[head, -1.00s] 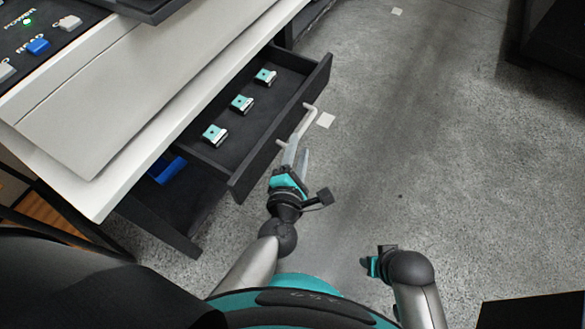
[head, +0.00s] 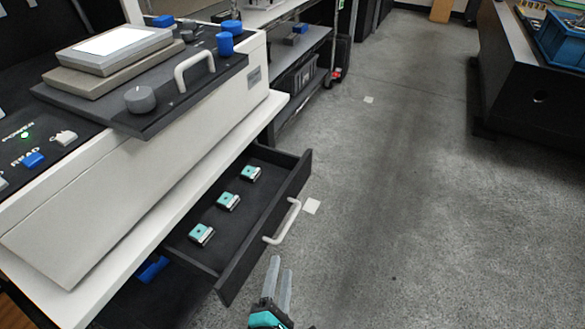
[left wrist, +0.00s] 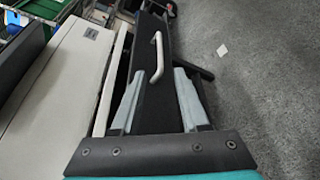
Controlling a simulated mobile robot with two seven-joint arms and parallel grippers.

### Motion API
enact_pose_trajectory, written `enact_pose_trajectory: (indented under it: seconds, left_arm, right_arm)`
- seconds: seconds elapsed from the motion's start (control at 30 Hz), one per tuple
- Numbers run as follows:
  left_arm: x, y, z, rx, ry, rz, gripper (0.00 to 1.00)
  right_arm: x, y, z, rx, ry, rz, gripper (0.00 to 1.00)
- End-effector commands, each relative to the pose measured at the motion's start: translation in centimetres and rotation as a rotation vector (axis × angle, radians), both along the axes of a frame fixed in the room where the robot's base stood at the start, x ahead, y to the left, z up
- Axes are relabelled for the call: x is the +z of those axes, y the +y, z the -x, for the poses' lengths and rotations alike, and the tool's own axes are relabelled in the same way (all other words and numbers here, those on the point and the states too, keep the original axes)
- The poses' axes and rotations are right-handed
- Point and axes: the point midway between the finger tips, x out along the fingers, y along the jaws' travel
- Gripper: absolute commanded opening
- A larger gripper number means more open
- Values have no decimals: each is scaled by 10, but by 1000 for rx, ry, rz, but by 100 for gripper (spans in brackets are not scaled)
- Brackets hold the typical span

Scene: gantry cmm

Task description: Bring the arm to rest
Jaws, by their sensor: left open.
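My left gripper (head: 278,285) is low in the head view, open and empty. It is apart from the drawer handle, just in front of it. In the left wrist view its two fingers (left wrist: 160,100) stand apart, with the white handle (left wrist: 157,57) beyond them. The dark drawer (head: 226,284) under the white bench is pulled open, with its pale handle (head: 283,222) on the front. Three teal and silver blocks (head: 228,201) lie in a row inside it. My right gripper is out of view.
The white machine (head: 140,185) stands on the bench at left, with a dark panel and grey knob (head: 140,99) on top. A dark table (head: 530,100) with a blue bin (head: 562,40) stands at right. The grey floor between is clear, apart from small pale squares (head: 312,206).

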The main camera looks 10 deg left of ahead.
Motion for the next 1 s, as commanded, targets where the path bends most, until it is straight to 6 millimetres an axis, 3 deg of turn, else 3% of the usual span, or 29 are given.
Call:
enact_pose_trajectory:
  seconds: [0.17,0.27,0.37,0.47,0.57,0.73,0.83,1.0]
  left_arm:
    - [-3,0,0,-16,6,-30,45]
    - [-19,-1,3,-86,33,-162,45]
    - [-49,1,11,-223,86,-401,45]
    - [-93,10,28,-412,163,-693,45]
    - [-136,28,53,-623,250,-969,45]
    - [-201,80,114,-1028,410,-1365,45]
    - [-225,115,154,-1271,492,-1530,45]
    - [-243,160,206,-1587,580,-1674,45]
  right_arm:
    - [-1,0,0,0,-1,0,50]
    - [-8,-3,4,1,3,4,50]
    - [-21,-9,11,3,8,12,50]
    - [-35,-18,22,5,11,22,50]
    - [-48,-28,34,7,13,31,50]
    - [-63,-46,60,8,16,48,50]
    - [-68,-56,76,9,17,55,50]
    - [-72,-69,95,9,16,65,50]
